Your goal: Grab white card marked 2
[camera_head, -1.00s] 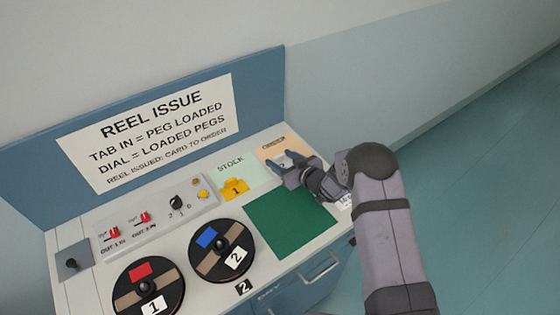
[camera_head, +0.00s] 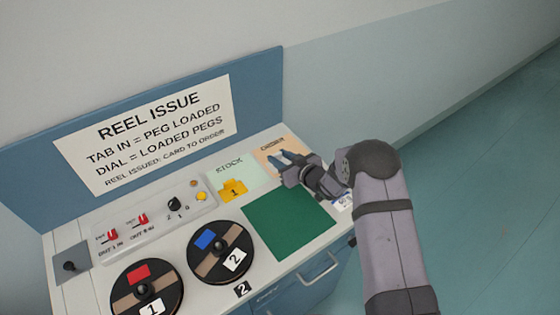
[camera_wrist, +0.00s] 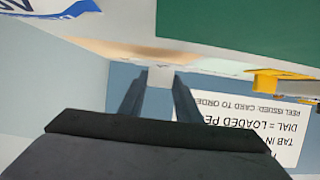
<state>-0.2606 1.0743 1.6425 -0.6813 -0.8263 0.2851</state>
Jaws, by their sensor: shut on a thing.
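My gripper (camera_head: 283,160) is over the peach order pad (camera_head: 266,149) at the back right of the bench. In the wrist view my gripper (camera_wrist: 159,88) is shut on a small white card (camera_wrist: 160,76), which shows between the fingertips. No number can be read on the card from here. In the head view the card cannot be made out at the fingers.
The green mat (camera_head: 290,222) is bare. Two reels, marked 1 (camera_head: 147,292) and 2 (camera_head: 220,252), lie at the front left. A blue-and-white item (camera_head: 342,203) lies beside the mat, partly behind my arm.

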